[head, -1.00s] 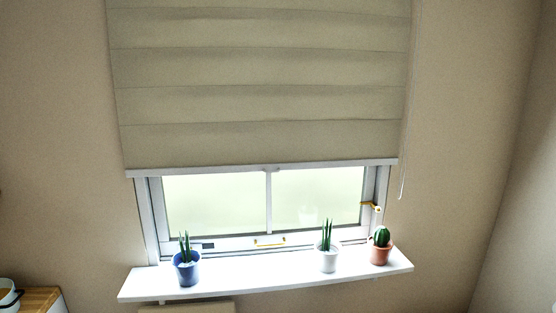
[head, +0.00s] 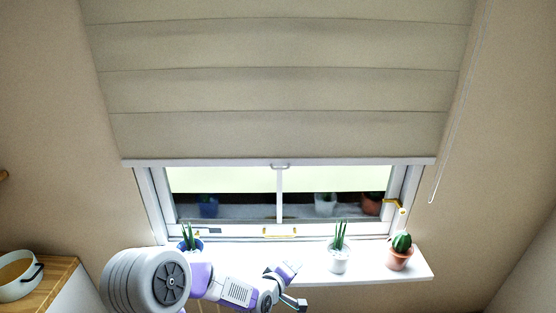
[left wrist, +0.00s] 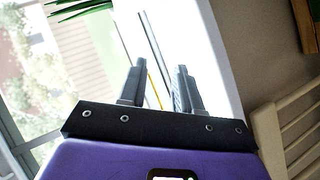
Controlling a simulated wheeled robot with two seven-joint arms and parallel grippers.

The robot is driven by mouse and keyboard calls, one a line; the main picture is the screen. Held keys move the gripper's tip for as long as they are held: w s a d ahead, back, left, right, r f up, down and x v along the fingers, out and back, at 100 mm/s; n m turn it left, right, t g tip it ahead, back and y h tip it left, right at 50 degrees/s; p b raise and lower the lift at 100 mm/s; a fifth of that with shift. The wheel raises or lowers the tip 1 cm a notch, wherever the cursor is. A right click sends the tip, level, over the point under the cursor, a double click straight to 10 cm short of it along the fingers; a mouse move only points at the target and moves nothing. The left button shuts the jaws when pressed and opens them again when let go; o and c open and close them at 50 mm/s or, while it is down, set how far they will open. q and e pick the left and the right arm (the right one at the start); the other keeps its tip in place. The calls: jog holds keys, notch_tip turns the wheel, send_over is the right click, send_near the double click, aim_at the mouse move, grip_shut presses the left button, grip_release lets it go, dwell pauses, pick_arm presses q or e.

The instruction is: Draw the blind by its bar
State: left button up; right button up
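The beige folded blind (head: 280,90) hangs over the upper part of the window. Its pale bottom bar (head: 200,162) runs level along the lower edge, with a small grey tab (head: 279,166) near the middle. My left gripper (head: 297,286) is below the bar, in front of the sill and apart from the blind. Its two fingers are spread with nothing between them, which also shows in the left wrist view (left wrist: 160,85). The bar is not seen in the left wrist view. My right gripper is not in view.
On the white sill (head: 415,279) stand a blue pot partly behind my left arm, a white pot (head: 338,263) and a terracotta cactus pot (head: 399,257). A gold window handle (head: 396,205) is at right. A cord (head: 457,120) hangs right. A pot (head: 18,277) stands lower left.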

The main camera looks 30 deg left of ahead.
pick_arm(q)
jog(key=a+r+n+t+y+p, duration=0.25)
jog(key=a+r+t, duration=0.2)
jog(key=r, duration=1.05)
jog(key=n+t, duration=0.2)
jog(key=n, duration=0.1)
send_near(279, 169)
jog(key=w, duration=0.1)
jog(key=shift+y, duration=0.35)
jog(key=p+x, duration=0.1)
jog(key=x, duration=0.6)
jog(key=shift+d, duration=0.15)
jog(key=shift+w+p, duration=0.3)
jog(key=shift+w, duration=0.1)
grip_shut()
